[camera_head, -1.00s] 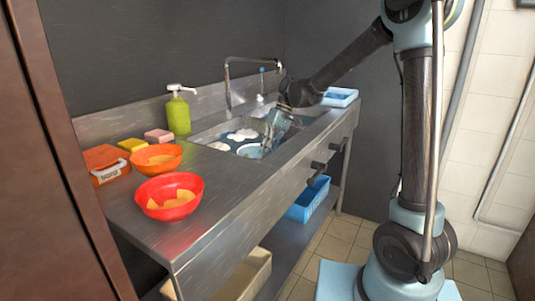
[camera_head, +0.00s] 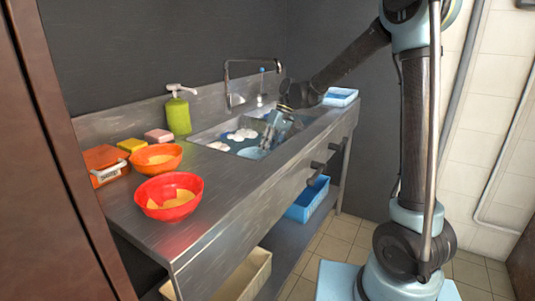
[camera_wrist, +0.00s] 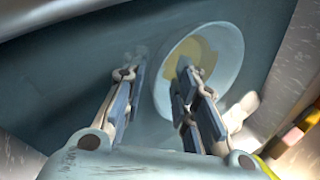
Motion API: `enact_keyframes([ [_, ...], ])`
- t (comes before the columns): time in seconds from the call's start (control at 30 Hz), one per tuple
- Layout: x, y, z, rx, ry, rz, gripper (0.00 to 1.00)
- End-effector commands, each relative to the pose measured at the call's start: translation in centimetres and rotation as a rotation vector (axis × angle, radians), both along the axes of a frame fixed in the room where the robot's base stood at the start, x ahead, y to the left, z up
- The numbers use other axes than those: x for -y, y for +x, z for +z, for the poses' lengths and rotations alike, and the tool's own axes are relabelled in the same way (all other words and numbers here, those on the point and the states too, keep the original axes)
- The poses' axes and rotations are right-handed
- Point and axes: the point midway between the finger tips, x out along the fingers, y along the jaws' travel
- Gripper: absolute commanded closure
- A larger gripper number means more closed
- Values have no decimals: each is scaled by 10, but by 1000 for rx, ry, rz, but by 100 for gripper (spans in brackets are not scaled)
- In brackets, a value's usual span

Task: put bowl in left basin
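A pale bowl (camera_head: 252,153) with a yellowish inside lies in the near, left part of the sink basin (camera_head: 217,140) in the head view. In the wrist view the bowl (camera_wrist: 226,88) is tilted towards the camera, behind my right finger. My gripper (camera_head: 272,138) reaches down into the sink beside the bowl. In the wrist view its two fingers (camera_wrist: 155,82) are spread apart with nothing clearly clamped between them. The right finger covers part of the bowl; whether it touches cannot be told.
White items (camera_head: 240,134) lie in the basin. A faucet (camera_head: 228,85) and green soap bottle (camera_head: 178,113) stand behind. A red bowl (camera_head: 168,212), orange bowl (camera_head: 170,165), sponges and an orange box (camera_head: 103,160) occupy the counter's left. A blue tray (camera_head: 340,97) sits at the far end.

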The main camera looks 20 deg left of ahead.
Motion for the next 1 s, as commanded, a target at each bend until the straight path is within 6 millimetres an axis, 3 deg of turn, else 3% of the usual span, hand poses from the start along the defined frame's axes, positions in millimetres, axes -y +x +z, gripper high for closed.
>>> enact_keyframes([
  [0.53, 27, 34, 84, 0, 0, -1, 74],
  [0.73, 32, 40, 97, 0, 0, -1, 74],
  [1.0, 33, 41, 99, 0, 0, 0, 74],
])
